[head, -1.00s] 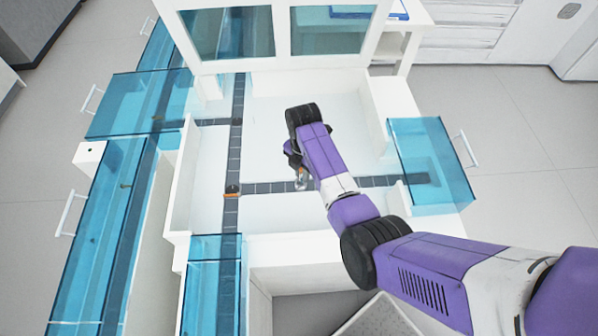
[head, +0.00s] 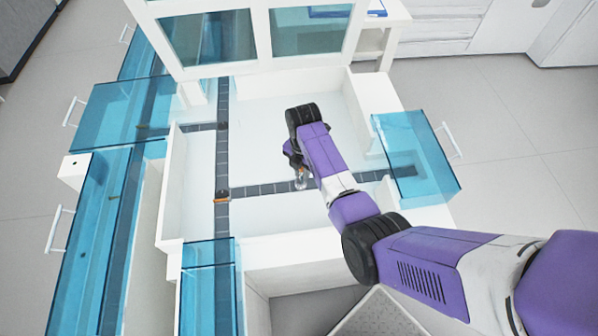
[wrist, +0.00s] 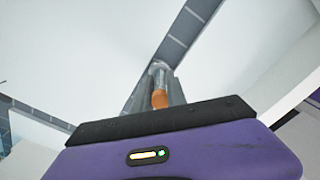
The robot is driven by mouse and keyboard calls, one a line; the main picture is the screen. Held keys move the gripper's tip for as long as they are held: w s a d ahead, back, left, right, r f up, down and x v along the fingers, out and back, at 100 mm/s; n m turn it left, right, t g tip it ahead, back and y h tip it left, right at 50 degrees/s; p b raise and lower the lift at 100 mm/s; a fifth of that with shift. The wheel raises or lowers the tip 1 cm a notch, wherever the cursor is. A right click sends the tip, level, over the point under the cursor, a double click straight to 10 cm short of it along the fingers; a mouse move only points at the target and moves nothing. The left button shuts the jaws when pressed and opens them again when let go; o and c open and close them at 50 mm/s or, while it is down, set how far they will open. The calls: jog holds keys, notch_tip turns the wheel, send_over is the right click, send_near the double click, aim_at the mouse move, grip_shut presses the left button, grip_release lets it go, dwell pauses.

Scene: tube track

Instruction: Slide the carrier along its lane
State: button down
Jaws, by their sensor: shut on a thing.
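The carrier is a small clear tube with an orange part, standing on the dark tiled lane (head: 262,190) that runs left to right. My gripper (head: 299,176) reaches down from above and is shut on the carrier (head: 301,184). In the wrist view, the orange part of the carrier (wrist: 160,99) shows between the fingers of my gripper (wrist: 157,88), with the clear end beyond it. The lower fingers are partly hidden behind my wrist in the head view.
A second small orange piece (head: 222,196) sits where the lane meets the cross lane (head: 222,150) at left. Blue transparent covers stand at the right end (head: 415,155), the front left (head: 208,285) and far left (head: 125,112). White walls edge the tray, with a window frame (head: 262,35) behind.

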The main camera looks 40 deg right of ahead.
jog(key=shift+s+d, duration=0.7)
jog(key=shift+d, duration=0.3)
jog(key=shift+s+d, duration=0.65)
jog(key=shift+d, duration=0.35)
jog(key=c, duration=1.3)
grip_release()
jog(key=shift+o, duration=0.2)
notch_tip(320, 180, up, 8)
jog(key=shift+b, duration=0.45)
jog(key=shift+f, duration=0.1)
